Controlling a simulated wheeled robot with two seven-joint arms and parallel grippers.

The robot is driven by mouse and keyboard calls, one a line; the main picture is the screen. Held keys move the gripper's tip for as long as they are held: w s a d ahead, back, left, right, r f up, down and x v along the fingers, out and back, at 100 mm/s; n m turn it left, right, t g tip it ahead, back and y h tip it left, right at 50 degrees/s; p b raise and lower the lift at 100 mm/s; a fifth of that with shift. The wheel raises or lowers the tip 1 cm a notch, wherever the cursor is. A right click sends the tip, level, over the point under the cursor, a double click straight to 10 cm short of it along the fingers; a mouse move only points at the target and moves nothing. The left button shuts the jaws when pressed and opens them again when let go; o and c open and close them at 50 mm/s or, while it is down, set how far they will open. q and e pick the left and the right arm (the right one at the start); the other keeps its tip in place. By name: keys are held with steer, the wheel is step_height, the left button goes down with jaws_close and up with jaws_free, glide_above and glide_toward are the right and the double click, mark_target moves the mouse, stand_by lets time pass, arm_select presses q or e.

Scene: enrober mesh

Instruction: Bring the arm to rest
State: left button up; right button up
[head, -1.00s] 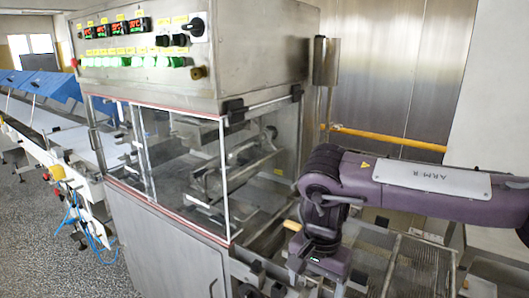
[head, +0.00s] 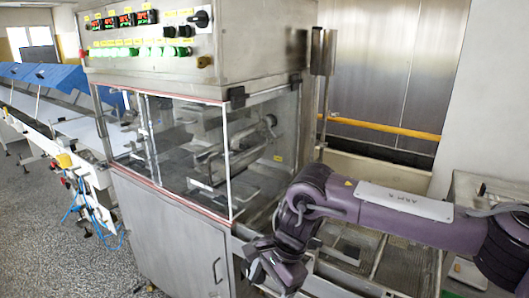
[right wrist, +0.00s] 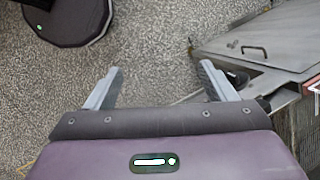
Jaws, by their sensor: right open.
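My right arm (head: 390,208) is purple and comes in from the right in the head view, bent down at the wrist. Its gripper (head: 258,270) hangs low beside the front right corner of the machine, partly hidden by the wrist. In the right wrist view the two grey fingers of the gripper (right wrist: 160,82) are wide apart, with only speckled floor between and beyond them. Nothing is held. My left gripper is not in view.
The enrober cabinet (head: 172,235) has glass panels and a control panel (head: 145,35) on top. Its handled door (right wrist: 270,48) shows in the right wrist view. The wire mesh bed (head: 345,245) lies behind my arm. The speckled floor (head: 60,225) is open at left.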

steer(key=w+a+f+m+t+y, duration=0.2)
steer(key=w+a+f+m+y, duration=0.3)
steer(key=a+f+m+y, duration=0.9)
steer(key=d+f+m+t+h, duration=0.2)
steer(key=d+f+m+h, duration=0.2)
steer(key=d+f+m, duration=0.5)
steer(key=d+f+m+t+h, duration=0.35)
steer(key=f+m, duration=0.45)
steer(key=m, duration=0.5)
steer(key=s+d+f+m+g+h, duration=0.1)
steer(key=s+d+f+m+h, duration=0.2)
steer(key=s+d+f+m, duration=0.55)
steer(key=s+d+f+m+g+h, duration=0.1)
steer(key=s+d+f+m+h, duration=0.4)
steer(key=s+f, duration=0.7)
steer(key=s+d+f+m+g, duration=0.1)
steer(key=s+d+f+m, duration=0.1)
steer(key=s, duration=0.6)
steer(key=s+d+f+m+g+h, duration=0.1)
steer(key=s+d+f+m, duration=0.2)
steer(key=s, duration=0.6)
steer(key=s+d+f+m+g+h, duration=0.1)
steer(key=s+d+f+m+g, duration=0.1)
steer(key=s, duration=0.7)
steer(key=d+f+m, duration=0.1)
steer(key=d+m, duration=0.1)
steer(key=d, duration=0.1)
steer(key=shift+d, duration=0.2)
